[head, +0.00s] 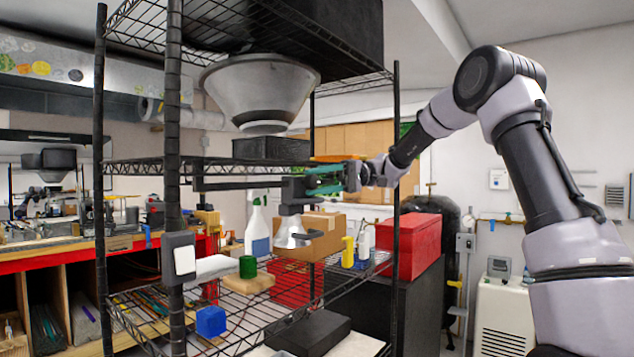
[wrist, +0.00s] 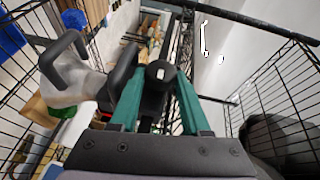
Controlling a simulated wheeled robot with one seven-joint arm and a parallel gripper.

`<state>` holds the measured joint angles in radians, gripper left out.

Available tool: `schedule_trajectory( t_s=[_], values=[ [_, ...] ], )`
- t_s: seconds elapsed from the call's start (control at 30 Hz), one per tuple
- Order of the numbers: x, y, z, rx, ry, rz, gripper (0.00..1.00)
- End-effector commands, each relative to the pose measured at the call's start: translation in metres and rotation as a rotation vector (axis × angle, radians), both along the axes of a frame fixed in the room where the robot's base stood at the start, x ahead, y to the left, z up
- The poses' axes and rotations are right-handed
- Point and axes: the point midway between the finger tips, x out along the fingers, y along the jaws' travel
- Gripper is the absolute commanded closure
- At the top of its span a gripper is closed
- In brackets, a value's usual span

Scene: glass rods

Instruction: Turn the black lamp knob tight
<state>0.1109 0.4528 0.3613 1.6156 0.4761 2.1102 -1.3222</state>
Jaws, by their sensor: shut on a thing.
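The lamp hangs on a black arm from the wire shelf, with a silver conical shade (head: 290,236) pointing down and a black joint above it. My gripper (head: 312,181) reaches in from the right, its teal fingers level with that joint. In the wrist view the black lamp knob (wrist: 160,72) is round, with a pale mark on its face. It sits between the two teal fingertips of my gripper (wrist: 160,82), which are shut on it. The shade also shows at left in the wrist view (wrist: 72,80), with a black handle. In the head view my fingers largely hide the knob.
Black shelf posts (head: 172,120) and wire decks surround the lamp. A white spray bottle (head: 257,228), a cardboard box (head: 305,240) and a red box (head: 412,245) stand behind or below it. A large grey cone (head: 258,88) hangs above.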

Motion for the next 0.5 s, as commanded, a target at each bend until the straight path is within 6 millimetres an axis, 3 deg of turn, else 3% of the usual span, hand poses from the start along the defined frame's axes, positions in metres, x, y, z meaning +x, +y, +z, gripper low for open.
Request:
schedule_trajectory(
  t_s=[0.37, 0.4, 0.47, 0.5],
  values=[
    [-0.0006, 0.0006, 0.0002, 0.004, 0.005, 0.001, 1.00],
    [-0.0006, 0.0006, 0.0002, 0.004, 0.006, 0.001, 0.46],
    [-0.0006, 0.0005, 0.0002, 0.004, 0.006, 0.001, 0.24],
    [-0.0005, 0.0005, 0.0001, 0.003, 0.004, 0.001, 0.24]
  ],
)
